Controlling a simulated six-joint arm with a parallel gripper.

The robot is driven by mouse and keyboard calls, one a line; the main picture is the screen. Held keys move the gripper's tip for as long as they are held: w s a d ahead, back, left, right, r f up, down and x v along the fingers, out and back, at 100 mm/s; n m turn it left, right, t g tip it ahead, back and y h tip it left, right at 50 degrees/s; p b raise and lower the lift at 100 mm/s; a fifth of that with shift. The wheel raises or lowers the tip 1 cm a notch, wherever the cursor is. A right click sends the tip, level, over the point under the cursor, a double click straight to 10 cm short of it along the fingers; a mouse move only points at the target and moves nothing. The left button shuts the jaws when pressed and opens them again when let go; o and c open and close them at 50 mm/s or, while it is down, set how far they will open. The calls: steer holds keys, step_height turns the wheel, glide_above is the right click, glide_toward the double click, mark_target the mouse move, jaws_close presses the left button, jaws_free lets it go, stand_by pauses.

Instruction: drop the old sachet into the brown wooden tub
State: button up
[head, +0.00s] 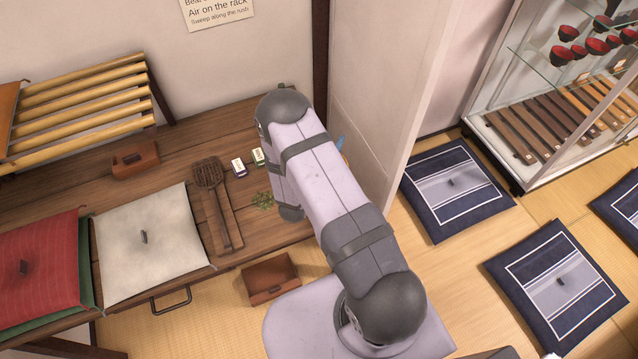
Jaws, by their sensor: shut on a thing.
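My gripper is hidden behind my own raised arm, so what it holds does not show. The old sachet cannot be made out. An open brown wooden tub (270,278) stands low, in front of the bench, just left of my arm's base. A smaller reddish-brown wooden box (135,160) sits at the back of the bench; I cannot tell its contents. Two small labelled packets, one dark-purple-and-white (238,168) and one green-and-white (258,157), stand on the bench left of my arm. A little heap of green sprigs (263,201) lies near them.
The wooden bench (190,130) also carries a brush (211,190), a cream cushion (150,237), a red cushion (40,262) and a slatted bamboo rack (85,98). A partition (385,90) stands right of my arm. Navy floor cushions (452,222) lie beyond it.

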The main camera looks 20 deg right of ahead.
steer(key=shift+f, duration=0.25)
steer(key=o, duration=1.1)
steer(key=b+v, duration=0.2)
steer(key=v, duration=0.4)
steer(key=shift+a+f, duration=0.1)
steer(key=shift+s+a, duration=0.35)
steer(key=shift+s, duration=0.15)
steer(key=shift+w, duration=0.1)
